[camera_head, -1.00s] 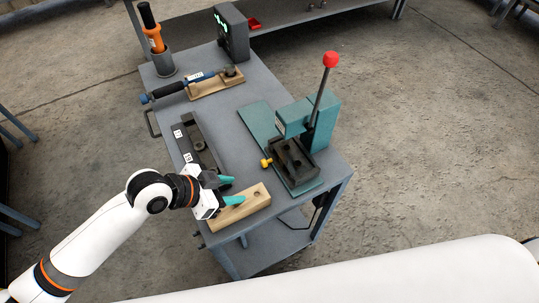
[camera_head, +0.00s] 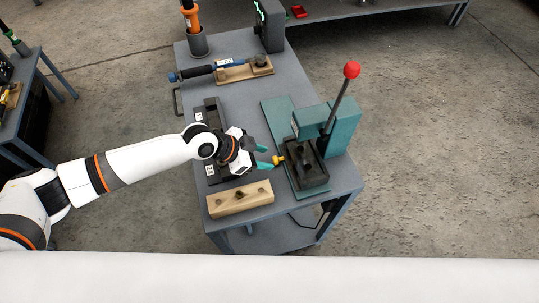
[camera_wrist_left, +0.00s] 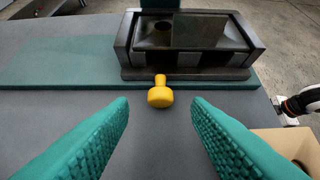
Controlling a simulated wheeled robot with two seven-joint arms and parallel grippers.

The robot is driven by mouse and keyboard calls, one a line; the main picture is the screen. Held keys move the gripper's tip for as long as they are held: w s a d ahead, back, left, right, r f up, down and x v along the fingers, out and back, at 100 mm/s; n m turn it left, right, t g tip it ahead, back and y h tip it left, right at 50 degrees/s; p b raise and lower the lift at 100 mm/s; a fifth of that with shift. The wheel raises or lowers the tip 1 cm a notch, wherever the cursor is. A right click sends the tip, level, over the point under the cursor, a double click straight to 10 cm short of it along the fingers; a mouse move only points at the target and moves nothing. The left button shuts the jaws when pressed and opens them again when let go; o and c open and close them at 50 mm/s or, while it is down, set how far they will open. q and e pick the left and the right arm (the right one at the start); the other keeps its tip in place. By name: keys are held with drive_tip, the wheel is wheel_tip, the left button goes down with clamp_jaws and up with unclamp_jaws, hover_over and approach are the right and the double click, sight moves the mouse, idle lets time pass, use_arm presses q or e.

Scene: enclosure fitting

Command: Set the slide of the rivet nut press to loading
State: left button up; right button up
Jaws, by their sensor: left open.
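The teal rivet nut press (camera_head: 342,128) stands on the right side of the bench, with a raised lever ending in a red ball (camera_head: 352,70). Its dark slide (camera_head: 305,172) sits at the base; it also shows in the left wrist view (camera_wrist_left: 190,38). In the left wrist view the knob (camera_wrist_left: 160,94) is centred just ahead of the fingertips. My left gripper (camera_head: 265,157) is open, with its teal fingers pointing at the knob and apart from it.
A wooden block with holes (camera_head: 240,199) lies at the bench's near edge. A dark rail-like fixture (camera_head: 210,120) lies beneath my left arm. A blue and black tool on a wooden stand (camera_head: 240,72) and a grey cup with an orange tool (camera_head: 197,42) stand farther back.

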sight(273, 160)
use_arm(q)
drive_tip(key=shift+x, duration=1.5)
drive_tip(key=shift+c, duration=0.2)
clamp_jaws()
